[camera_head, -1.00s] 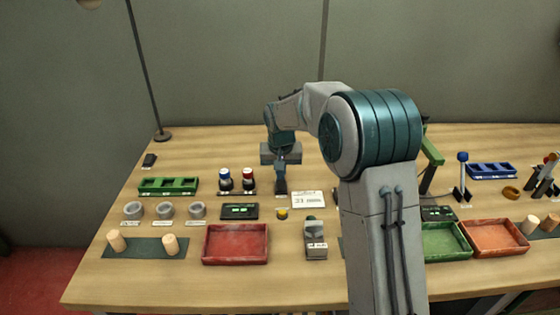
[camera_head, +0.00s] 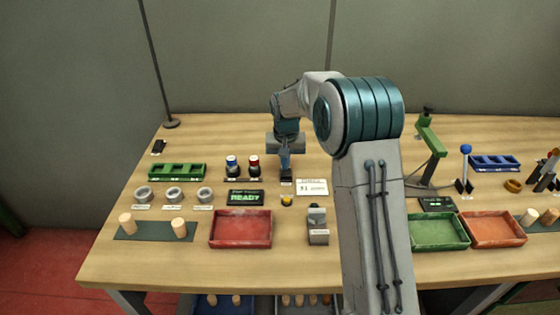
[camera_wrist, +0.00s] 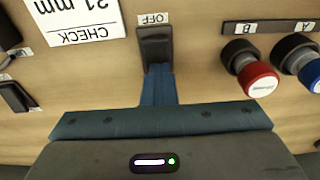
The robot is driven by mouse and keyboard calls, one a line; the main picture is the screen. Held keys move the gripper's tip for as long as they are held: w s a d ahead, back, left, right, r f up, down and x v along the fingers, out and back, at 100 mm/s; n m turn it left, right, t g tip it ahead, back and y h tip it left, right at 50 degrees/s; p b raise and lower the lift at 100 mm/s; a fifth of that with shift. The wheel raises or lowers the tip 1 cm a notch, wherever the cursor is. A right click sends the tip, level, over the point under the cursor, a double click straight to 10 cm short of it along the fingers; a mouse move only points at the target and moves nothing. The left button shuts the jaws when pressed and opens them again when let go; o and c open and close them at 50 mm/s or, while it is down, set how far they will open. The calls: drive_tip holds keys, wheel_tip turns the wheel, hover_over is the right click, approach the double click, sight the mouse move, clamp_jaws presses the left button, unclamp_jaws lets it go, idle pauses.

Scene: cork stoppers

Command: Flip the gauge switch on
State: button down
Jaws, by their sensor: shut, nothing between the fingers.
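The gauge switch (camera_wrist: 154,46) is a dark rocker on the tabletop, with an upside-down OFF label (camera_wrist: 154,19) at its far end in the wrist view. My gripper (camera_wrist: 160,69) is shut and empty, its blue fingertips at the near end of the switch; I cannot tell whether they touch it. The black gauge display (camera_head: 245,197), left of and in front of the gripper, is lit with green READY text.
A white CHECK 31 mm card (camera_head: 312,187) lies right of the gripper. Red and blue knobs (camera_wrist: 256,80) stand close beside the switch. A yellow button (camera_head: 287,201), a red tray (camera_head: 240,230) and a grey block (camera_head: 317,226) are in front.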

sight(286, 175)
drive_tip(key=shift+s+d+f+b, duration=0.1)
drive_tip(key=shift+s+f+b, duration=0.1)
drive_tip(key=shift+s, duration=0.35)
drive_tip(key=shift+s+d+f+b, duration=0.1)
drive_tip(key=shift+s+f, duration=0.05)
drive_tip(key=shift+s, duration=0.35)
drive_tip(key=shift+a, duration=0.1)
wheel_tip(286, 175, up, 14)
drive_tip(key=s+p, duration=0.1)
drive_tip(key=p, duration=0.1)
drive_tip(key=shift+r, duration=0.25)
drive_tip(key=b, duration=0.5)
drive_tip(key=shift+r+t, duration=0.1)
drive_tip(key=shift+t, duration=0.3)
